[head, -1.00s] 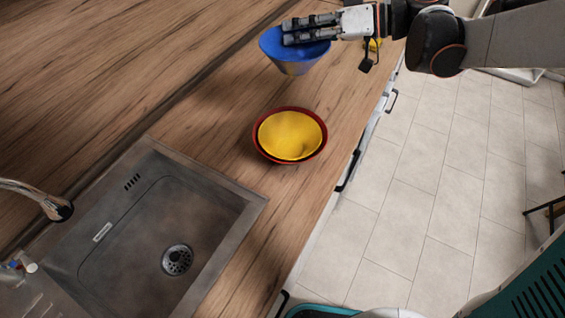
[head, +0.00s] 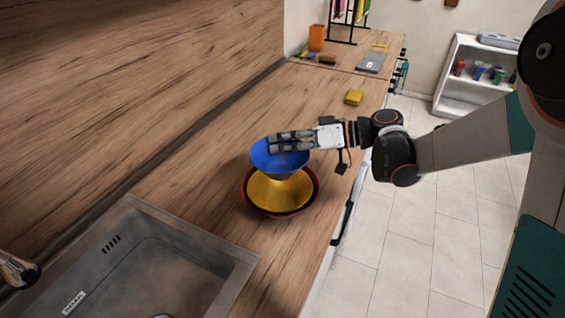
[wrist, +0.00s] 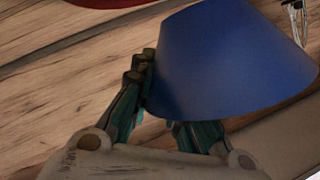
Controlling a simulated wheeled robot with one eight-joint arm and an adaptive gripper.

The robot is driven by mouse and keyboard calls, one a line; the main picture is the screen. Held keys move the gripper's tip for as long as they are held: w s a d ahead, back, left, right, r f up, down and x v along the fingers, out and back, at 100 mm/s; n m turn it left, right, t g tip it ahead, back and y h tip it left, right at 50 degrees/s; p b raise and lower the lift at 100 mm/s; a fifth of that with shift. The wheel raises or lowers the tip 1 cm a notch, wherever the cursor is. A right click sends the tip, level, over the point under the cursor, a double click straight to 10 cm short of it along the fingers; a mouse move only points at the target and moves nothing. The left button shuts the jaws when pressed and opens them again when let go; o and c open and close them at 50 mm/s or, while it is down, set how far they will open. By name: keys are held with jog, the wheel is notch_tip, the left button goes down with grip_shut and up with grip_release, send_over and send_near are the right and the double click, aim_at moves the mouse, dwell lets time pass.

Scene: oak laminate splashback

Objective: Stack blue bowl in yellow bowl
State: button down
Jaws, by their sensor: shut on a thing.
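The blue bowl (head: 263,160) is held by my gripper (head: 292,142), which is shut on its rim. In the wrist view the blue bowl (wrist: 220,60) fills much of the picture, with my gripper's fingers (wrist: 165,110) against it. The yellow bowl (head: 270,190) sits inside a dark red bowl (head: 249,202) on the wooden counter. In the head view the blue bowl is over the far part of the yellow bowl and hides some of it. Whether the two touch I cannot tell.
A steel sink (head: 150,265) is at the lower left and a tap (head: 15,268) at the left edge. A yellow sponge-like block (head: 354,97) lies farther along the counter (head: 215,165). An orange cup (head: 317,38) stands at the back. The wooden splashback (head: 120,80) rises at left.

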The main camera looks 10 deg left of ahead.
jog(key=shift+f+b, duration=0.8)
jog(key=shift+f, duration=1.5)
jog(key=shift+f+b, duration=0.4)
jog(key=shift+f, duration=0.05)
jog(key=shift+f, duration=0.2)
jog(key=c, duration=1.5)
grip_release()
jog(key=shift+c, duration=0.2)
jog(key=shift+r+p, duration=0.3)
jog(key=shift+r, duration=0.2)
jog(key=p+v, duration=0.3)
jog(key=v, duration=0.9)
jog(key=shift+r, duration=0.15)
